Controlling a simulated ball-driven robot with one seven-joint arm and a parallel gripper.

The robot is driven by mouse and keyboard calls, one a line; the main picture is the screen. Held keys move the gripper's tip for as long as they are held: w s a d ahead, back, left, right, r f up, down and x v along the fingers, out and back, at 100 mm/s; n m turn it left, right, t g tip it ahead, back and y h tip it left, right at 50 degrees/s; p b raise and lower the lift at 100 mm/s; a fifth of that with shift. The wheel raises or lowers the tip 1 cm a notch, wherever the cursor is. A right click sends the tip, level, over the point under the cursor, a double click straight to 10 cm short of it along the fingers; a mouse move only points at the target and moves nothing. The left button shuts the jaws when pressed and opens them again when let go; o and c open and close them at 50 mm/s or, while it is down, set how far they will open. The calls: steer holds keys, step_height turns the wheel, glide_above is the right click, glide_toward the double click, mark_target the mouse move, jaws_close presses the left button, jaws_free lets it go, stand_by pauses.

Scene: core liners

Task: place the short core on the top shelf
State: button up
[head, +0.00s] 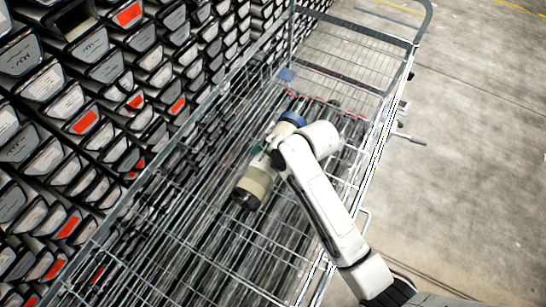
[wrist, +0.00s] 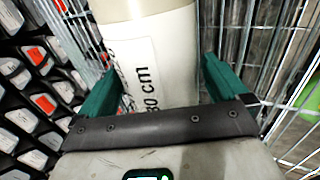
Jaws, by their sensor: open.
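The short core (head: 257,181) is a beige cylinder with a dark near end and a blue far end, lying slantwise over the wire mesh of the trolley in the head view. In the wrist view the core (wrist: 158,52) shows a white label ending in "0 cm"; the first digit is partly hidden. My gripper (wrist: 160,72) has its green fingers apart, one on each side of the core, with gaps visible beside it. In the head view my gripper is mostly hidden by my arm. The wire trolley (head: 349,72) has mesh shelves and sides; which level the core lies on is unclear.
A rack of stacked boxes (head: 85,122), some with orange labels, fills the left, close beside the trolley. The trolley's right rail (head: 378,150) runs near my arm. Open concrete floor (head: 470,150) lies to the right.

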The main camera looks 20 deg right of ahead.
steer(key=v, duration=1.2)
steer(key=s+d+f+m+g+h, duration=0.1)
steer(key=s+d+f+m, duration=0.1)
steer(key=s+m, duration=0.4)
steer(key=s+d+f+m+g+h, duration=0.1)
steer(key=s+d+f+m, duration=0.2)
steer(key=s+m, duration=0.4)
steer(key=s+d+f+m+g+h, duration=0.1)
steer(key=s+d+f+m, duration=0.1)
steer(key=s+m, duration=0.4)
steer(key=shift+s+d+f+m+g+h+b, duration=0.15)
steer(key=shift+f+m, duration=0.1)
steer(key=shift+m, duration=0.65)
steer(key=shift+s+d+f+m+g+h+b, duration=0.1)
steer(key=shift+f+m, duration=0.1)
steer(key=shift+m, duration=0.7)
steer(key=shift+s+d+f+m+g+h+b, duration=0.15)
steer(key=shift+f+m, duration=0.1)
steer(key=shift+m, duration=0.65)
steer(key=shift+s+f+m, duration=0.1)
steer(key=shift+s+m, duration=0.5)
steer(key=shift+m, duration=0.2)
steer(key=shift+f+b, duration=0.85)
steer(key=shift+f, duration=0.1)
